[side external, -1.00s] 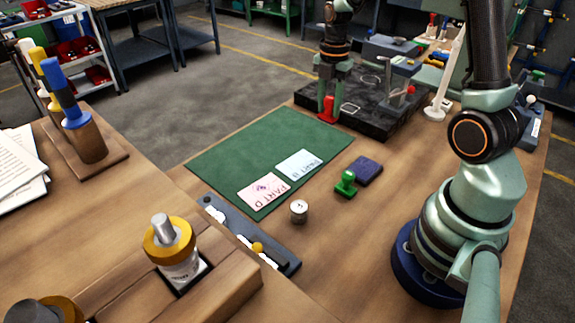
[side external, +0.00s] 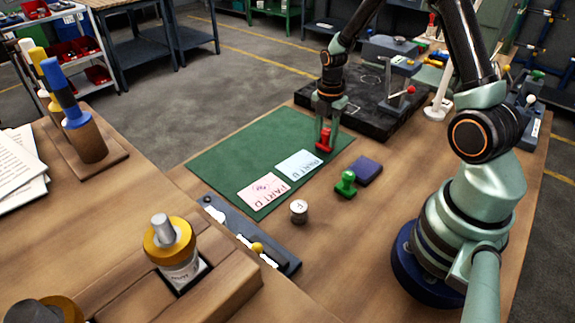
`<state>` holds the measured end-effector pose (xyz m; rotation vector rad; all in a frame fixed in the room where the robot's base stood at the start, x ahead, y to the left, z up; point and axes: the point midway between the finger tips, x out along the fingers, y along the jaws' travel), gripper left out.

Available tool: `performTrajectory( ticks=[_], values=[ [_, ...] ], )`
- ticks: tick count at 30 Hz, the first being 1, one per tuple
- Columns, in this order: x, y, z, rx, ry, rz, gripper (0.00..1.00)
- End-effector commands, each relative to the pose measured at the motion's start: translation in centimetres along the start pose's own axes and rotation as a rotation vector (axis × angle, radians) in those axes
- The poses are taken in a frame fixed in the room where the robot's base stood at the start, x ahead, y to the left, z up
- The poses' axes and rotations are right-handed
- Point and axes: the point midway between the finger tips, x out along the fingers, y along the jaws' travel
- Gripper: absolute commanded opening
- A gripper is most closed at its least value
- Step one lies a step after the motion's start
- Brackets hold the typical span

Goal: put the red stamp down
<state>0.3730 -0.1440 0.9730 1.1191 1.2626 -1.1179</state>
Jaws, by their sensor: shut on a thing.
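My gripper (side external: 326,138) points down over the right part of the green mat (side external: 235,157). It is shut on the red stamp (side external: 324,141), which is upright between the fingers. The stamp's lower end is at or just above the mat; I cannot tell whether it touches. Just in front of it on the mat lie a pale blue card (side external: 299,164) and a pink card (side external: 263,189) with a dark print on it.
A green stamp (side external: 346,183) and a dark blue pad (side external: 369,170) stand right of the mat. A small round metal piece (side external: 299,211) is nearer. A black slab (side external: 375,115) with fixtures lies behind my gripper. The mat's left part is clear.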

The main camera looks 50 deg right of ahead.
Motion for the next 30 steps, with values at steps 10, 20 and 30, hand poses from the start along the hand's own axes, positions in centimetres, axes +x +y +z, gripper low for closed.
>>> performTrajectory(
  ticks=[10, 20, 30],
  values=[
    [0.3, 0.0, 0.0, 0.000, 0.000, -0.001, 0.68],
    [-1.0, 0.1, 0.0, 0.000, -0.001, 0.002, 0.68],
    [-7.6, 0.1, 0.1, 0.000, -0.003, 0.005, 0.68]
  ],
)
